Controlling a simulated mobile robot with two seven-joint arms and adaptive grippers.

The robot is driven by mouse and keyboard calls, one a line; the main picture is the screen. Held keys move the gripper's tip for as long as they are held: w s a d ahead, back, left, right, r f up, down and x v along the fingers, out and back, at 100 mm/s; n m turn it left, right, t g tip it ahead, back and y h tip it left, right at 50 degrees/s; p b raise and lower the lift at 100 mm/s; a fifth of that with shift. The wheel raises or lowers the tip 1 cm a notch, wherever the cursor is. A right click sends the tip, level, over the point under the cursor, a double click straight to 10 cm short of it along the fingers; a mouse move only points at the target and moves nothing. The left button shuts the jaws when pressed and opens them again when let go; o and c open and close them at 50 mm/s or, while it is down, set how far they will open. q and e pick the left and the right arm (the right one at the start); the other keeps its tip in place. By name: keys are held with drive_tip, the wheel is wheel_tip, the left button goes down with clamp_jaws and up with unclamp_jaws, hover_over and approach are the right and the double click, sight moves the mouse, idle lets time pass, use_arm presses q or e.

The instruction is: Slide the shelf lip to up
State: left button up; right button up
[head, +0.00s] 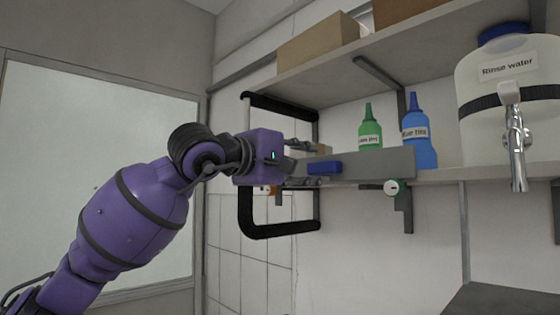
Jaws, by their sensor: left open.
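The shelf lip (380,163) is a flat grey plate along the front edge of the lower shelf (440,176). It stands above the shelf edge, in front of the bottle bases. A blue block (325,168) shows at its left end. My left gripper (318,164) reaches in from the left and is open. One finger is above the blue block's level and one below, close to its left end. I cannot tell whether the fingers touch it. My right gripper is out of view.
A green bottle (370,134) and a blue bottle (417,140) stand behind the lip. A rinse water tank (510,90) with a tap is at right. A black padded frame (247,208) surrounds my wrist area.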

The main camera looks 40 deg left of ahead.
use_arm(q)
drive_tip(key=s, duration=0.8)
drive_tip(key=shift+s+a, duration=0.35)
